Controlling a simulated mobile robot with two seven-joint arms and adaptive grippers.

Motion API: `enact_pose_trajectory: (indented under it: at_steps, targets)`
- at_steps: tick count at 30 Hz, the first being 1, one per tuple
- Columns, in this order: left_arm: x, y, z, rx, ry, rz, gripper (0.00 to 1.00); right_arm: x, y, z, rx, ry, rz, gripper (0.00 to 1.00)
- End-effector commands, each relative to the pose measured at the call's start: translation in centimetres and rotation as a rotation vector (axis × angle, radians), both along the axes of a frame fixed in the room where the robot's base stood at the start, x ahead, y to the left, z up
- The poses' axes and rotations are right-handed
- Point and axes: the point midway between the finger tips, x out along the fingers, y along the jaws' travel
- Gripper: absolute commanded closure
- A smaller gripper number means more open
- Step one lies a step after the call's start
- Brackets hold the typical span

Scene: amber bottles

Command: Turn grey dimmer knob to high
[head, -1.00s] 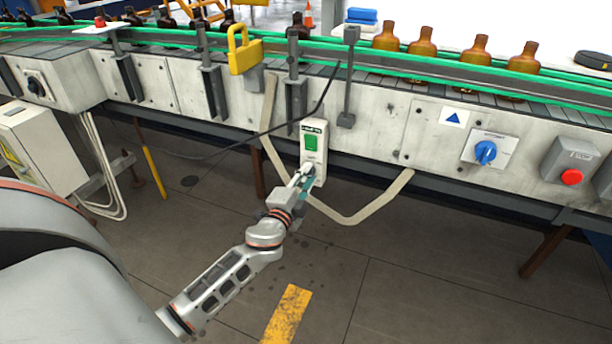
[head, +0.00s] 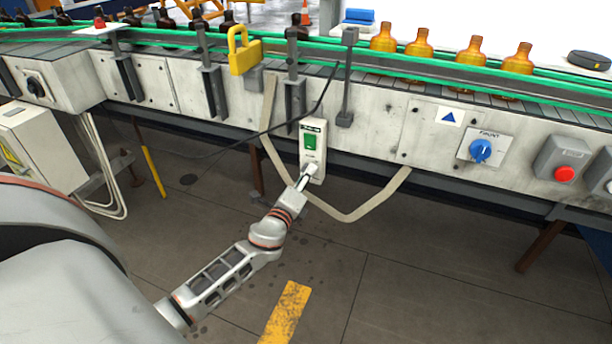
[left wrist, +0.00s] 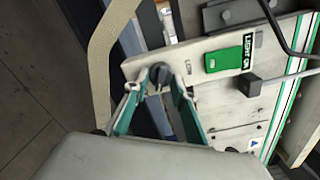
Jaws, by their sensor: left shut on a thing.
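The grey dimmer knob (left wrist: 160,75) sits at one end of a white control box (head: 313,136), which has a green switch labelled LIGHT ON and hangs on the conveyor's side. My left gripper (head: 309,176) is at the bottom of the box, its fingers reaching up from below. In the left wrist view its two teal-lined fingers (left wrist: 156,84) are shut on the knob, one on each side. In the head view the gripper mostly hides the knob. I cannot read which setting it points to. My right gripper is not in view.
A beige cable (head: 348,217) loops below the box. A yellow padlock (head: 243,52) is above left. A blue rotary switch (head: 480,151) and a red stop button (head: 565,174) are to the right. Amber bottles (head: 419,43) stand on the conveyor. The floor below is open.

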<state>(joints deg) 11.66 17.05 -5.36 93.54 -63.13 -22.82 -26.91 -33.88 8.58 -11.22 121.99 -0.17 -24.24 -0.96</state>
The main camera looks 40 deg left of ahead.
Motion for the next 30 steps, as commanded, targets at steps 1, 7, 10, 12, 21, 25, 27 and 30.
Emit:
enact_pose_trajectory:
  at_steps: [1, 7, 10, 12, 21, 25, 27, 30]
  targets:
    - [0.02, -0.01, 0.08, 0.014, 0.002, 0.0, 0.96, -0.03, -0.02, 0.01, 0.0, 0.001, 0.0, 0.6]
    - [0.02, 0.0, 0.03, 0.042, 0.009, 0.0, 0.96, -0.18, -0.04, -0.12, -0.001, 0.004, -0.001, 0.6]
    - [0.01, 0.01, 0.01, 0.046, 0.011, 0.0, 0.96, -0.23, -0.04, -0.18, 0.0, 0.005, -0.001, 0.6]
    - [0.01, 0.01, 0.0, 0.047, 0.011, 0.0, 0.96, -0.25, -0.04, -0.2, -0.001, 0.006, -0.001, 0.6]
    - [0.01, 0.01, 0.0, 0.047, 0.011, 0.0, 0.58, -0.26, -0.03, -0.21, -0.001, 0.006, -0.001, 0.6]
    - [0.01, 0.02, 0.0, 0.046, 0.011, 0.0, 0.58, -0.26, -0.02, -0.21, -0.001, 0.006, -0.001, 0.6]
    - [0.01, 0.02, 0.0, 0.046, 0.011, 0.0, 0.58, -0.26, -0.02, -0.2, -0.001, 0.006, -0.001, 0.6]
    - [-0.02, 0.01, -0.03, 0.045, 0.011, 0.0, 0.58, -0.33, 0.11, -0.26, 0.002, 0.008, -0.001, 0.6]
